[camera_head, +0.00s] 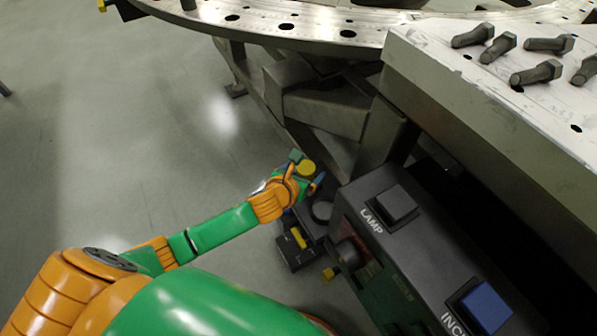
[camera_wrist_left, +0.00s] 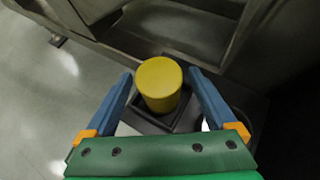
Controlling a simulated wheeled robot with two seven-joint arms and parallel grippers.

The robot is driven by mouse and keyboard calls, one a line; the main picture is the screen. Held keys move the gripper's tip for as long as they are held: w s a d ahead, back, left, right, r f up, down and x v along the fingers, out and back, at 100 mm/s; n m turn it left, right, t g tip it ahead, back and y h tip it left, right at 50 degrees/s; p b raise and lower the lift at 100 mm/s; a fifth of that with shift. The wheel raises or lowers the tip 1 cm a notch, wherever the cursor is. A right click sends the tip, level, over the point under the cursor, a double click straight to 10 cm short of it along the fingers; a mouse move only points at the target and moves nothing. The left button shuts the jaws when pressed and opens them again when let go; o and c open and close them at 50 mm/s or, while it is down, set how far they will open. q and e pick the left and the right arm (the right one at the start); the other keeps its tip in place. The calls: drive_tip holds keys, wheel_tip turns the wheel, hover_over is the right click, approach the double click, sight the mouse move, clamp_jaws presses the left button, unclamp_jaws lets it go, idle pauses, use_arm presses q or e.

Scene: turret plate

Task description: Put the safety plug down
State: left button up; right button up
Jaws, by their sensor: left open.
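The safety plug, a yellow cylinder (camera_head: 307,167), shows at the end of my left arm in the head view. In the left wrist view the plug (camera_wrist_left: 158,82) stands upright in or on a dark square holder (camera_wrist_left: 185,119); its lower end is hidden. My left gripper (camera_head: 307,171) is open around the plug. In the left wrist view the blue fingers of that gripper (camera_wrist_left: 160,76) lie on either side of it, with a small gap on each side. My right gripper is not in view.
A dark control box (camera_head: 430,240) with a LAMP button (camera_head: 396,203) and a blue button (camera_head: 485,306) stands right of the gripper. Several bolts (camera_head: 537,72) lie on a metal table (camera_head: 440,55). A round perforated plate (camera_head: 270,25) is behind. Floor at left is clear.

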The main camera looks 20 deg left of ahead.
use_arm(q)
drive_tip(key=p+v, duration=0.2)
drive_tip(key=v, duration=0.6)
drive_tip(key=shift+w+r, duration=0.1)
drive_tip(key=shift+r, duration=0.05)
drive_tip(key=shift+s+r, duration=0.15)
drive_tip(key=shift+s, duration=0.25)
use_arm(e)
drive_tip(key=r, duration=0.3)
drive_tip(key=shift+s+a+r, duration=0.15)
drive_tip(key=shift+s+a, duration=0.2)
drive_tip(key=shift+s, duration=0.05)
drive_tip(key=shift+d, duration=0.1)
